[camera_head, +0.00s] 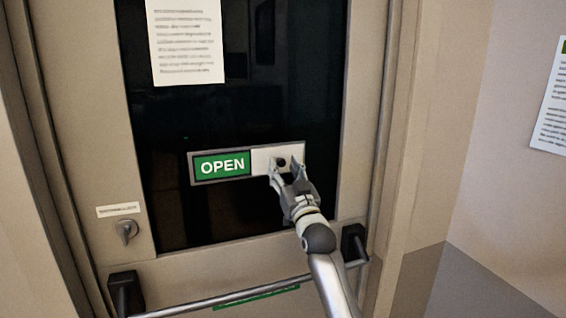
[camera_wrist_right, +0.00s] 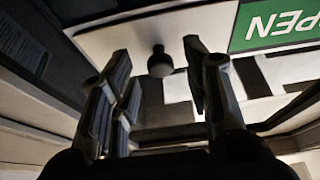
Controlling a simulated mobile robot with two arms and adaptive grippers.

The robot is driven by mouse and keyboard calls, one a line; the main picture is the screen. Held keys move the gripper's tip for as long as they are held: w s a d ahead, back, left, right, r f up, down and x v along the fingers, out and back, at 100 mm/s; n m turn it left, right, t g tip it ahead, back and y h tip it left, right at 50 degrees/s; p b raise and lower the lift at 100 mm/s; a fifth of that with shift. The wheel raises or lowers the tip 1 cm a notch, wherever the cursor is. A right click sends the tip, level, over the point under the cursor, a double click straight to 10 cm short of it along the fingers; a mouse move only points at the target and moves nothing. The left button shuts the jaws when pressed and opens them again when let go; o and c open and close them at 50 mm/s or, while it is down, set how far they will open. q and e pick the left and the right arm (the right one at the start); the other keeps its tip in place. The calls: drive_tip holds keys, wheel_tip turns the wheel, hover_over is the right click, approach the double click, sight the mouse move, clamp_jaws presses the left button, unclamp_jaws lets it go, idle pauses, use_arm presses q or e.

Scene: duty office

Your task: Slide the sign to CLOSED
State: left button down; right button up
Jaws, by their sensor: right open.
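The sign (camera_head: 222,165) is mounted on the dark door window and shows OPEN in white on green at its left side. A pale sliding cover (camera_head: 262,160) fills the right side of the sign, with a small dark knob (camera_head: 281,162) on it. My right gripper (camera_head: 285,168) is open at the cover, its fingers around or just in front of the knob. In the right wrist view the knob (camera_wrist_right: 160,62) shows between and beyond the two open fingertips, with no visible contact. The green OPEN panel also shows there (camera_wrist_right: 275,25). My left gripper is not in view.
A printed paper (camera_head: 185,42) hangs on the window above the sign. A push bar (camera_head: 225,299) crosses the door below, under my right arm. A lock knob (camera_head: 127,230) sits at the lower left. Another notice (camera_head: 550,105) is on the right wall.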

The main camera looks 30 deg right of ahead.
drive_tip(key=shift+w+d+r, duration=0.15)
drive_tip(key=shift+w+r, duration=0.05)
drive_tip(key=shift+w, duration=0.45)
clamp_jaws()
